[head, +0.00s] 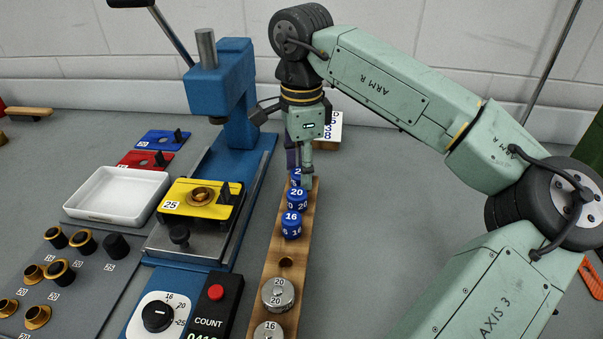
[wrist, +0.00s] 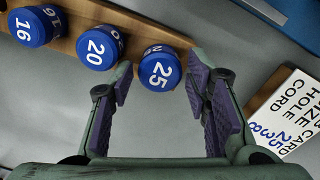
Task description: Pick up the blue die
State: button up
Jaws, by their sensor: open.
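Three blue dies with white numbers stand in a row on a wooden rack (head: 264,270). The rearmost is the 25 die (wrist: 160,70); in the head view it is mostly hidden behind my gripper (head: 300,163). The 20 die (head: 297,199) is in front of it, then the 16 die (head: 291,226). In the wrist view, my gripper (wrist: 159,82) is open and empty, pointing at the 25 die. That die appears between the two purple fingertips, with a gap on each side. I cannot tell whether the tips reach down beside it. The 20 die (wrist: 99,48) lies just outside the left finger.
A blue press (head: 238,95) stands left of the rack, with a yellow 25 plate (head: 185,200) on its bed. A white tray (head: 117,193) is further left. Grey metal dies (head: 278,294) occupy the rack's front. A printed card (wrist: 287,115) stands beyond the rack's far end.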

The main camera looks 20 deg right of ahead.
jog(key=shift+f, duration=0.7)
jog(key=shift+c, duration=0.5)
jog(key=shift+r, duration=0.1)
grip_shut()
